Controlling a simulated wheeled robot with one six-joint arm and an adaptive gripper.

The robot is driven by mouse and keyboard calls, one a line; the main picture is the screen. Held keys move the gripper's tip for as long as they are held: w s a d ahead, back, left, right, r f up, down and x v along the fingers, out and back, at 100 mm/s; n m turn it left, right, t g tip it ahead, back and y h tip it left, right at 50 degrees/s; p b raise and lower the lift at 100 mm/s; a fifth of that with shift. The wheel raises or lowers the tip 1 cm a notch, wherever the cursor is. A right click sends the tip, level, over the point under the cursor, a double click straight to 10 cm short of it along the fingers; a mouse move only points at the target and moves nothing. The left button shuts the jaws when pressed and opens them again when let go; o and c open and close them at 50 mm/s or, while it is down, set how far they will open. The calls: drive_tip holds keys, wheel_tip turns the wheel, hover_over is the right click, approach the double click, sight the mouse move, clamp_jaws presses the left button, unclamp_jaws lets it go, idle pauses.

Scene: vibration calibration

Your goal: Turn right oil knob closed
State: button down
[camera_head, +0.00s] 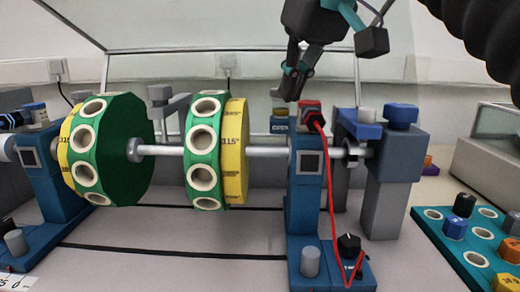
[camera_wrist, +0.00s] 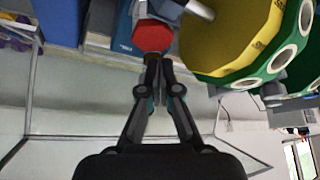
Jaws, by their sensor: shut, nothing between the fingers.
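A red, many-sided knob (camera_head: 311,107) sits on top of the right blue bearing stand (camera_head: 306,180). It also shows in the wrist view (camera_wrist: 152,36), just beyond the fingertips. My gripper (camera_head: 291,92) hangs from above, with its fingers pointing down beside the knob, slightly left of it in the head view. In the wrist view the two fingertips (camera_wrist: 158,59) meet at the knob's near edge, with nothing between them. I cannot tell whether they touch the knob. A red cable (camera_head: 327,170) runs down from the knob area.
A shaft (camera_head: 268,152) carries green and yellow discs (camera_head: 203,152) left of the stand. A grey post with a blue cap (camera_head: 401,115) stands to the right. A black knob (camera_head: 348,245) sits on a blue box in front. A teal rack (camera_head: 430,213) is at the right.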

drive_tip(key=shift+w, duration=0.25)
idle(0.5)
drive_tip(key=shift+w+d+p, duration=0.15)
drive_tip(key=shift+d+p, duration=0.2)
drive_tip(key=shift+p, duration=0.45)
drive_tip(key=shift+s+d, duration=0.15)
drive_tip(key=shift+s, duration=0.2)
drive_tip(key=shift+r, duration=0.2)
wheel_tip(320, 180, up, 2)
drive_tip(key=shift+p, duration=1.2)
wheel_tip(320, 180, up, 4)
drive_tip(key=shift+f, duration=0.15)
